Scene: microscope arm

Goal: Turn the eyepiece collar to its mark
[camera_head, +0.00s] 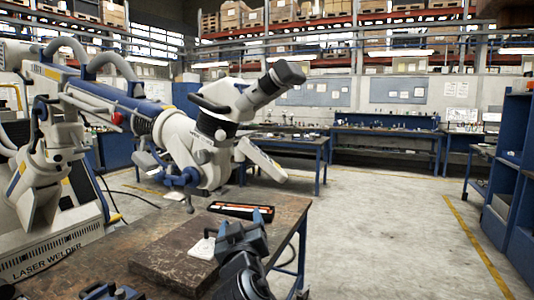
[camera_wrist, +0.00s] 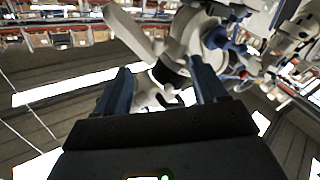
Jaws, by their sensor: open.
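The microscope eyepiece (camera_head: 288,73) is a dark cylinder at the upper end of the white microscope head (camera_head: 205,137), tilted up to the right in the head view. A dark ring (camera_head: 268,83) shows around the eyepiece; I cannot tell whether this is the collar, and no mark can be read. My gripper (camera_head: 264,213) is open and empty, well below the eyepiece, with its two blue fingers pointing up. In the wrist view my gripper (camera_wrist: 164,72) has its fingers wide apart, with the white microscope body (camera_wrist: 178,45) behind them.
A worn workbench (camera_head: 175,265) lies below the microscope. On it are an open dark case (camera_head: 240,210) with an orange item and a white object (camera_head: 201,248). The large laser welder (camera_head: 60,240) fills the left. Blue shelving (camera_head: 512,170) stands right, with open floor between.

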